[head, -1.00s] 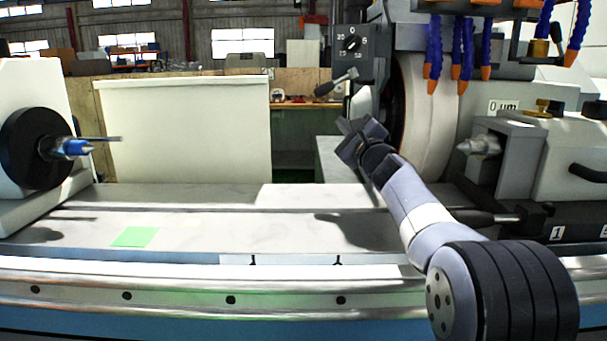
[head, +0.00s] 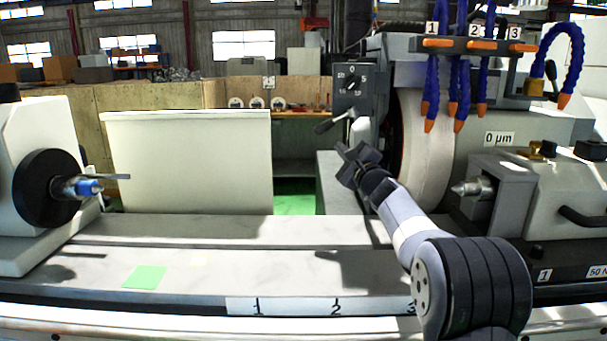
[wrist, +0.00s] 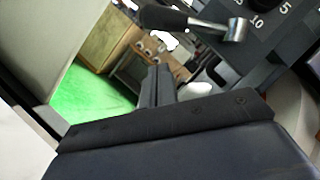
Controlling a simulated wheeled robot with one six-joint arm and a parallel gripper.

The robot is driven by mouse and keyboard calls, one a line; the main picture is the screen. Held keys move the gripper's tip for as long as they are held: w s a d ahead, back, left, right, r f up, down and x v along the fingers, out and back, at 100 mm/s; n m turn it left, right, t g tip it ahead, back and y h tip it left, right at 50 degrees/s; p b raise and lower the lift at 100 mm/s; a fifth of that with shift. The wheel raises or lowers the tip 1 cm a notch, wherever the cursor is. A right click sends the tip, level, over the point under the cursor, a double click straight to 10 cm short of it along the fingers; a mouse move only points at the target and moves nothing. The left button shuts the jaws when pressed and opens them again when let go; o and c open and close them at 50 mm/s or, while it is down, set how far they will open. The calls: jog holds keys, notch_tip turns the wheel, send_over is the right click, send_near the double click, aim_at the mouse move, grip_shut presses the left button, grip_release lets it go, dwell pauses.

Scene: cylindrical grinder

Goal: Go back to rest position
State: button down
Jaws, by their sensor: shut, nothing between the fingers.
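My gripper (head: 346,156) is at the end of my raised arm, right of centre in the head view. It is above the machine table and in front of the grinding wheel (head: 428,140). In the wrist view its fingers (wrist: 156,85) are together with nothing between them. The dial box (head: 353,87) with its lever (head: 335,122) is above and behind the gripper; the lever also shows near the top of the wrist view (wrist: 200,22).
The workhead chuck (head: 45,187) is at the left and the tailstock centre (head: 470,187) at the right. Blue coolant hoses (head: 462,70) hang over the wheel. A green square (head: 144,277) lies on the table (head: 200,262), whose middle is mostly clear.

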jog(key=shift+w+d+r+p, duration=0.1)
jog(key=shift+d+r+p, duration=0.2)
jog(key=shift+p, duration=0.5)
jog(key=d+n+g+p, duration=0.1)
jog(key=n+p, duration=0.1)
jog(key=p, duration=0.3)
jog(key=d+n+g+p, duration=0.1)
jog(key=d+n+p, duration=0.1)
jog(key=p, duration=0.3)
jog(key=d+n+p, duration=0.1)
jog(key=n+p, duration=0.1)
jog(key=p, duration=0.4)
jog(key=shift+d+r+g, duration=0.3)
jog(key=shift+d+g, duration=0.05)
jog(key=shift+g, duration=0.05)
jog(key=shift+d+f+p, duration=0.1)
jog(key=shift+f+p, duration=0.05)
jog(key=shift+p, duration=0.25)
